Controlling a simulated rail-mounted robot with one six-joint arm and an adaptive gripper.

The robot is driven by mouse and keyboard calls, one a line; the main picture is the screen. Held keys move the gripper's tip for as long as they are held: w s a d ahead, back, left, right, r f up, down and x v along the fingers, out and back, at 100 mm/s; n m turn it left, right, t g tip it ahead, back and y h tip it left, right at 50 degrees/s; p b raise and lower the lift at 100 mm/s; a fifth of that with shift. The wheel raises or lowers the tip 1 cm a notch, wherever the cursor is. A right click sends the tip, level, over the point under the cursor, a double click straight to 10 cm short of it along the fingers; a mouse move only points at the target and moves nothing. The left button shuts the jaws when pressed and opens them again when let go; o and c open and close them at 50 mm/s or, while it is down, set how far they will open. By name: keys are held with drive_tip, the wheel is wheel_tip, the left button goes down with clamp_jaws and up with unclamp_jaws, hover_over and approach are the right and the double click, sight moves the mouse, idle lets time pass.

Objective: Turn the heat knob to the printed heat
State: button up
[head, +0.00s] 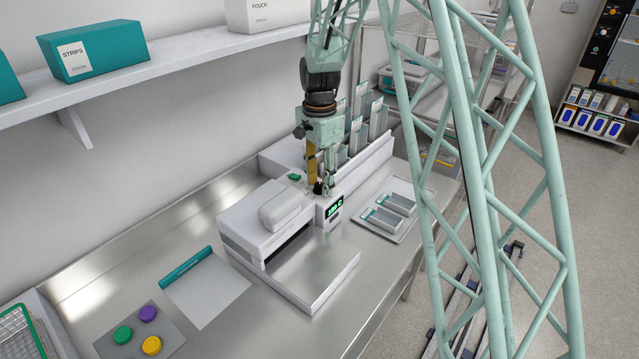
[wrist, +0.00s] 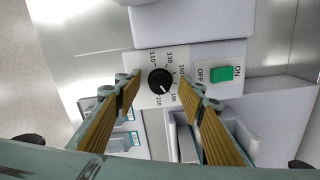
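The heat knob (wrist: 160,81) is a small black dial with a white mark toward its lower right, near the 190 and 210 end of its printed scale. It also shows in the head view (head: 318,188) on top of the white sealer (head: 232,222). My gripper (wrist: 160,88) is open, its tan-padded fingers on either side of the knob with a gap to each side. In the head view my gripper (head: 321,176) points down just over the knob. A green-lit display (head: 334,207) faces front; its digits are too small to read surely. I see no legible printed target heat.
A green switch (wrist: 222,74) marked ON and OFF sits right of the knob. Upright pouch racks (head: 368,125) stand behind the sealer, and a tray (head: 405,222) lies to its right. A teal-edged pouch (head: 212,290) and colored buttons (head: 123,334) lie front left.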

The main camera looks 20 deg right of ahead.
sight(319, 185)
wheel_tip(319, 185, up, 12)
drive_tip(key=shift+f, duration=0.15)
idle(0.6)
idle(0.3)
drive_tip(key=s+r+n+t+b, duration=0.1)
drive_tip(key=s+r+n, duration=0.2)
drive_tip(key=s+r, duration=0.65)
drive_tip(key=s+r+n+t+b, duration=0.1)
drive_tip(key=s+r+n, duration=0.35)
drive_tip(key=s, duration=0.95)
drive_tip(key=s+f+n+t+b, duration=0.1)
drive_tip(key=s+n, duration=0.5)
drive_tip(key=s, duration=2)
drive_tip(key=shift+s+d+t+b, duration=0.15)
drive_tip(key=shift+s+t+b, duration=0.3)
drive_tip(key=shift+b, duration=0.5)
